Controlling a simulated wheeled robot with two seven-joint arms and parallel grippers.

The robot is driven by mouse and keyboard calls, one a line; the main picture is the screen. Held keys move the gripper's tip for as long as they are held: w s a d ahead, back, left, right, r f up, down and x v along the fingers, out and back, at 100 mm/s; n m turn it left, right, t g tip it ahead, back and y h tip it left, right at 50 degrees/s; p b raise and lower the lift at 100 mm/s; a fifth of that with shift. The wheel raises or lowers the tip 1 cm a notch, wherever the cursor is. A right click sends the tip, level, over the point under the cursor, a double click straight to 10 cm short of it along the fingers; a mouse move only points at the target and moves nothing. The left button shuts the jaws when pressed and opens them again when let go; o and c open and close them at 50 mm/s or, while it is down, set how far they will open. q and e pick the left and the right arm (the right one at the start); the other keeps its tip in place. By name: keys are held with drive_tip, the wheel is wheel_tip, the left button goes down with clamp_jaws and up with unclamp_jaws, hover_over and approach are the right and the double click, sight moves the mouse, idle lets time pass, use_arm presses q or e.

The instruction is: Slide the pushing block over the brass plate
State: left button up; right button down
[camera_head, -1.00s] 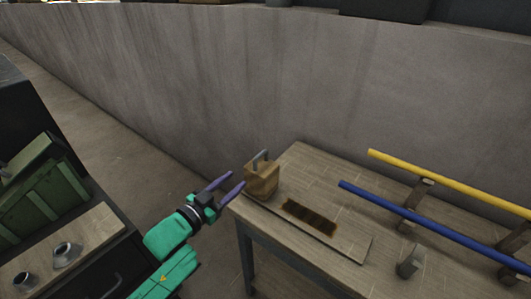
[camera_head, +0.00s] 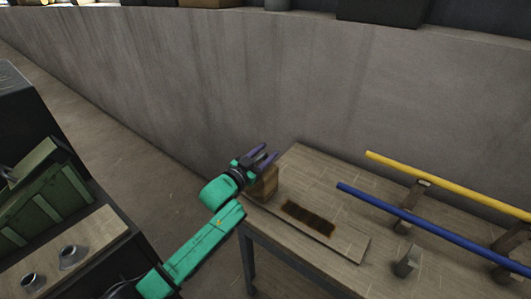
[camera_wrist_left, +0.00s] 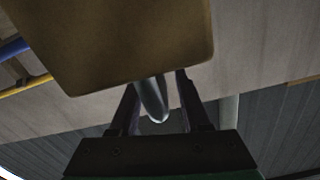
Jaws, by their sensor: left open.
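The pushing block (camera_head: 266,184) is a brown wooden block with a grey handle on top. It stands at the left end of a flat board (camera_head: 348,246) on the table. The dark brown brass plate (camera_head: 308,217) lies on that board, to the right of the block and apart from it. My left gripper (camera_head: 267,154) is open at the top of the block and partly hides it. In the left wrist view the block (camera_wrist_left: 130,40) fills the top, and its grey handle (camera_wrist_left: 152,98) reaches between the two open fingers. My right gripper is not in view.
A yellow bar (camera_head: 440,183) and a blue bar (camera_head: 420,220) rest on wooden supports at the table's right. A small grey post (camera_head: 407,262) stands near the front. A concrete wall (camera_head: 250,80) runs behind. A green crate (camera_head: 45,198) is at the left.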

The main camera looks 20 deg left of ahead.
use_arm(q)
clamp_jaws()
idle(1.4)
